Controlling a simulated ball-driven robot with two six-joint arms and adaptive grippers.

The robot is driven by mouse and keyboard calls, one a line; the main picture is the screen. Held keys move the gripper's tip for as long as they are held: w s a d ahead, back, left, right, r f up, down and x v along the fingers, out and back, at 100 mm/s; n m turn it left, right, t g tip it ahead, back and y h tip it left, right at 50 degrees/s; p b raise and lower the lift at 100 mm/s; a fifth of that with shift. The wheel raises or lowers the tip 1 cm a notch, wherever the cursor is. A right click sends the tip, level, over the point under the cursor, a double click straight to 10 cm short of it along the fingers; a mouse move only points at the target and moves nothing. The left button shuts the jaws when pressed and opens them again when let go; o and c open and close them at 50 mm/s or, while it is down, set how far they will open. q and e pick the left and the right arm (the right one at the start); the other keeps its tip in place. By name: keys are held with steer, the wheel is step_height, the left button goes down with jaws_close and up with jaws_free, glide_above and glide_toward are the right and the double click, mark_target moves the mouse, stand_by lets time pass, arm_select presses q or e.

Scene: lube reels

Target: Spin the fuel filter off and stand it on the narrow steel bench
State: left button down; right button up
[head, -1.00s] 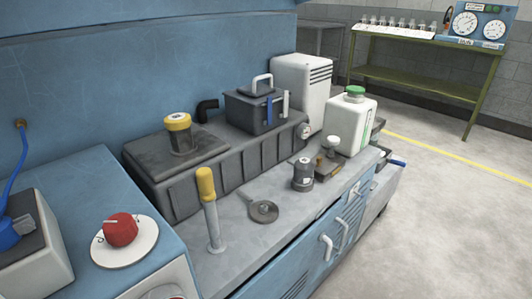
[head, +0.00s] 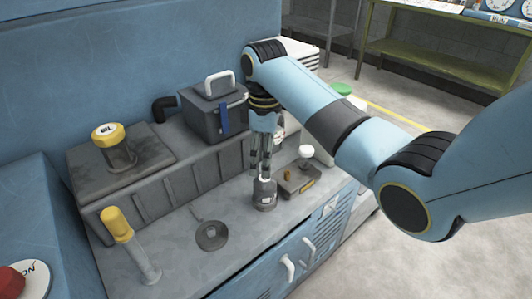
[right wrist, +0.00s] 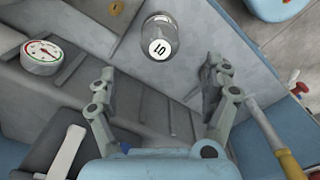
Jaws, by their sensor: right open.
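A small grey canister with a white label and a pale top, which I take for the fuel filter (head: 265,194), stands upright on the grey worktop. In the right wrist view the canister (right wrist: 160,40) shows a round white end marked "10". My right gripper (head: 261,165) points down just above and behind it in the head view. In the right wrist view its two fingers (right wrist: 160,72) are spread, with nothing between them, and the canister lies beyond the tips. I cannot tell which surface is the narrow steel bench. My left gripper is not in view.
A yellow-handled lever (head: 130,245) and a flat round disc (head: 211,236) are left of the canister. Behind stand a dark box with a handle (head: 214,112) and a yellow-capped jar (head: 118,148). A green-framed table (head: 440,60) is far back.

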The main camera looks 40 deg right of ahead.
mark_target(265, 186)
step_height(265, 186, down, 11)
steer(key=shift+r+b, duration=0.2)
steer(key=shift+b, duration=0.75)
steer(key=c, duration=1.4)
steer(key=shift+r+n+p, duration=0.15)
steer(key=shift+n+p, duration=0.45)
steer(key=shift+n, duration=1.2)
steer(key=shift+f+n+p, duration=0.2)
steer(key=shift+n+p, duration=0.1)
steer(key=shift+n, duration=0.5)
